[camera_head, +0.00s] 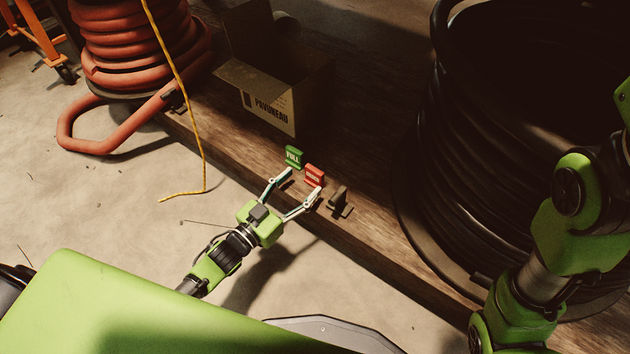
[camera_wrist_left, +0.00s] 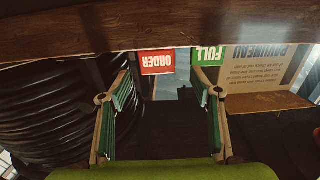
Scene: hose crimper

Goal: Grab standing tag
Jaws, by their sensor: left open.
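A green tag reading FULL (camera_head: 293,157) and a red tag reading ORDER (camera_head: 314,175) stand close together near the front edge of the wooden platform. My left gripper (camera_head: 302,182) is open and empty in front of them, its fingers pointing at the red tag. In the left wrist view, which is upside down, the red tag (camera_wrist_left: 157,63) shows between the fingertips and the green tag (camera_wrist_left: 207,57) shows behind one fingertip. My right gripper is out of view; only part of my right arm shows.
A small dark brown piece (camera_head: 340,203) sits on the platform just right of the red tag. An open cardboard box (camera_head: 268,105) stands behind the tags. A large black hose coil (camera_head: 470,170) fills the right, and a red hose coil (camera_head: 135,45) stands at the upper left. A yellow cord (camera_head: 180,90) hangs at the left.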

